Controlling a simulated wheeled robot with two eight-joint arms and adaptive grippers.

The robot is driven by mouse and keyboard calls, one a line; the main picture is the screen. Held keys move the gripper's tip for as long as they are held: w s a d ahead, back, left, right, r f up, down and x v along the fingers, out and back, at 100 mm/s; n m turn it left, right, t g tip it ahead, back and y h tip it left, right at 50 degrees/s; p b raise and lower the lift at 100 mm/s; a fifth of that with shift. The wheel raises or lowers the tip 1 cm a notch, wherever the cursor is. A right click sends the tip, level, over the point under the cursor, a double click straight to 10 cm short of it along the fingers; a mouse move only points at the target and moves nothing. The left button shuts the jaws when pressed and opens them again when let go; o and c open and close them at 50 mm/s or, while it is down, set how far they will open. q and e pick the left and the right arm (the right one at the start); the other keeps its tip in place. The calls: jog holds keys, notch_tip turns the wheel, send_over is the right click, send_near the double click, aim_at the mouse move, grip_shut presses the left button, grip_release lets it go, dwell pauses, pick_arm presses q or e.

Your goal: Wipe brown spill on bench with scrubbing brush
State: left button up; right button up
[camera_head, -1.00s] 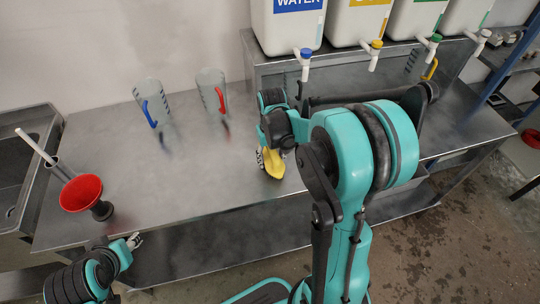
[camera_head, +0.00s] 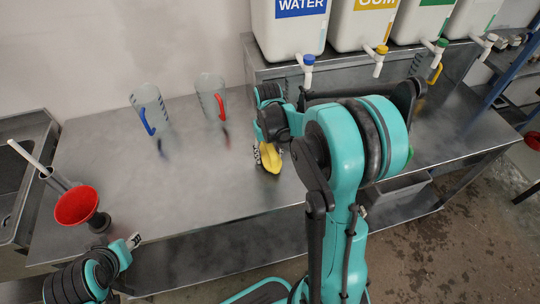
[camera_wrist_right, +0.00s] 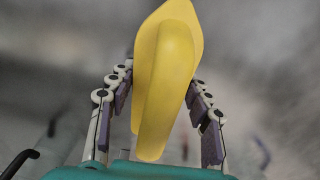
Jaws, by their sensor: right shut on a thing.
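The yellow scrubbing brush (camera_head: 271,160) is in my right gripper (camera_head: 260,153), over the front middle of the steel bench (camera_head: 190,172). In the right wrist view, the fingers of my right gripper (camera_wrist_right: 160,82) close on both sides of the brush's yellow body (camera_wrist_right: 166,62); its bristles are hidden. I cannot tell whether the brush touches the bench. No brown spill shows; my right arm hides part of the bench. My left gripper (camera_head: 134,241) is low at the left, by the bench's front edge, too small to tell open from shut.
A jug with a blue handle (camera_head: 149,108) and one with a red handle (camera_head: 211,97) stand toward the back. A red funnel (camera_head: 77,206) is at the left end, near a sink (camera_head: 22,150). Labelled dispensers (camera_head: 290,30) with taps stand on a raised shelf behind.

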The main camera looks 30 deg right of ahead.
aim_at(268, 145)
notch_tip(268, 145, up, 5)
jog(key=p, duration=0.2)
jog(key=shift+f+p, duration=0.2)
jog(key=shift+p, duration=0.15)
jog(key=shift+w+r+p, duration=0.15)
jog(key=shift+r+p, duration=0.4)
jog(key=shift+r, duration=0.05)
jog(key=shift+r+p, duration=0.95)
jog(key=shift+r, duration=0.4)
jog(key=shift+d, duration=0.1)
